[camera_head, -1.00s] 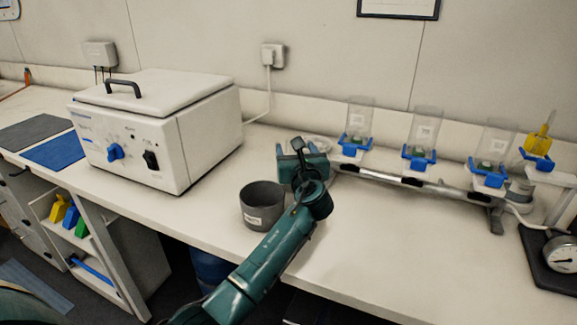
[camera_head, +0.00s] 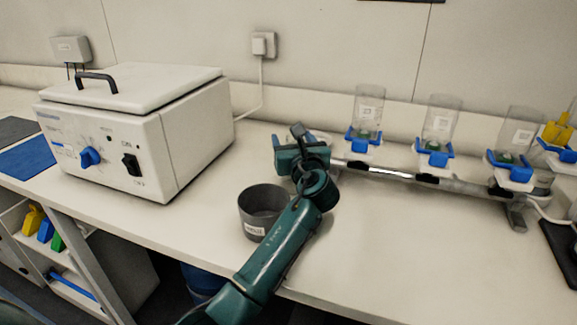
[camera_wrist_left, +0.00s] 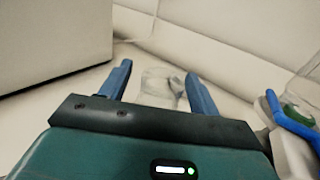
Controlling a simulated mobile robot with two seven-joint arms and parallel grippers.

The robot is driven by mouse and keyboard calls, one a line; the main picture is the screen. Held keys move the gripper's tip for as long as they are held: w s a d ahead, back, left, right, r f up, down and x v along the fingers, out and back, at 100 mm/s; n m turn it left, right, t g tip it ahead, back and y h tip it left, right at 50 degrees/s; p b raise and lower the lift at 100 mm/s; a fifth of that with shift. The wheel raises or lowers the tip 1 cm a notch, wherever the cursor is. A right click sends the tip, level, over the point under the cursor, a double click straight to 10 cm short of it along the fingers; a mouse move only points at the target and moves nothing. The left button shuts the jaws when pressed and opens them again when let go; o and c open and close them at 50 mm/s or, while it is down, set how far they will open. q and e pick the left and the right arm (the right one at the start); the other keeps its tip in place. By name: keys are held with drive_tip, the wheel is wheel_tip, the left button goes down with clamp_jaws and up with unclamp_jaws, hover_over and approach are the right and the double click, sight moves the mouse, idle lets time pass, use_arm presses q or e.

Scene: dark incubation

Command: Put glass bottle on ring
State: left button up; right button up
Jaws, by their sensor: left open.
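My left gripper (camera_head: 302,137) is low over the bench, open, its fingers pointing toward the wall. In the left wrist view, a clear glass object (camera_wrist_left: 158,84), apparently the glass bottle, shows between and just beyond the blue fingers (camera_wrist_left: 159,70). I cannot tell whether it touches them. In the head view the gripper mostly hides it. A metal rail to the right carries blue holders (camera_head: 358,140), (camera_head: 434,152), (camera_head: 510,165) with clear upright vessels in them. I cannot tell which part is the ring. My right gripper is not in view.
A grey pot (camera_head: 263,212) stands beside my left forearm, near the bench's front edge. A white box-shaped device (camera_head: 135,135) stands at the left. The rail (camera_head: 390,172) runs right from beside the gripper. The bench front right of my arm (camera_head: 420,245) is clear.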

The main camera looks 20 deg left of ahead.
use_arm(q)
drive_tip(key=shift+w+a, duration=0.1)
drive_tip(key=shift+w, duration=0.1)
drive_tip(key=shift+c, duration=0.2)
drive_tip(key=shift+r, duration=0.1)
clamp_jaws()
idle(0.4)
